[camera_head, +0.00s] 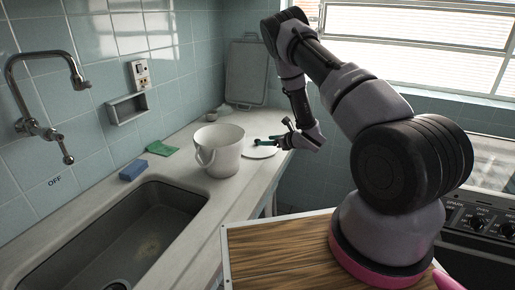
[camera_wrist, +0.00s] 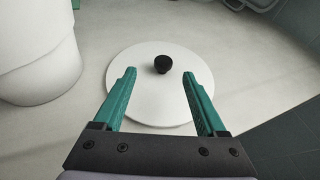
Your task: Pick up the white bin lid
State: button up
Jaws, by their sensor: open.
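The white bin lid (camera_wrist: 160,104) is a flat white disc with a small black knob (camera_wrist: 162,64) a little behind its middle in the wrist view. It lies flat on the pale counter, and it also shows right of the bin in the head view (camera_head: 259,152). My gripper (camera_wrist: 159,72) is open and empty, its two teal fingers spread over the lid with the knob just beyond and between the tips. In the head view my gripper (camera_head: 262,141) is low over the lid and hides part of it; whether the fingers touch it I cannot tell.
The white bin (camera_head: 219,152) with a handle stands left of the lid, close by. A green cloth (camera_head: 161,148), a blue sponge (camera_head: 132,170) and the sink (camera_head: 125,235) are farther left. A grey board (camera_head: 246,74) leans on the back wall. The counter's edge is right of the lid.

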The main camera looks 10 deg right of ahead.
aim_at(257, 140)
jog(key=x, duration=0.8)
jog(key=shift+w+d, duration=0.15)
jog(key=shift+d, duration=0.05)
grip_shut()
